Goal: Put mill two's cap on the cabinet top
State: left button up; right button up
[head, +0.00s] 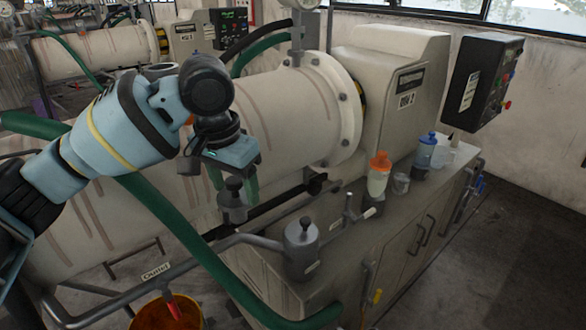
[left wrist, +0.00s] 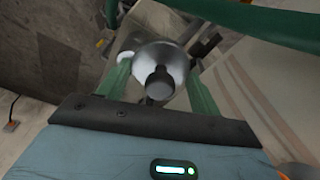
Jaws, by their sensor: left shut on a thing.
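Mill two's cap, a grey round piece with a dark knob (head: 232,206), hangs below my left gripper (head: 233,180) in the head view. In the left wrist view the cap (left wrist: 165,68) is a silvery disc with its dark knob toward the camera, between the two green fingers. My left gripper (left wrist: 160,88) is shut on it. The cap appears in front of the big cream mill (head: 285,105), left of the cabinet top (head: 345,240); its exact height is hard to tell. My right gripper is not in view.
A grey pot with a dark knob (head: 301,252) stands at the cabinet's near end. An orange-capped bottle (head: 378,178), a small clear jar (head: 401,184) and a blue-capped bottle (head: 425,152) stand farther back. Green hoses (head: 170,215) and an orange bucket (head: 167,316) are near.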

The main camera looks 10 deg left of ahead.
pick_arm(q)
jog(key=s+f+n, duration=0.1)
jog(key=s+f, duration=0.1)
jog(key=f, duration=0.7)
jog(key=s+f, duration=0.2)
jog(key=f, duration=0.6)
jog(key=s+a+f+n, duration=0.3)
jog(key=s+f, duration=0.5)
jog(key=f, duration=0.4)
jog(key=shift+s+f, duration=0.35)
jog(key=shift+f, duration=0.05)
jog(key=shift+d, duration=0.1)
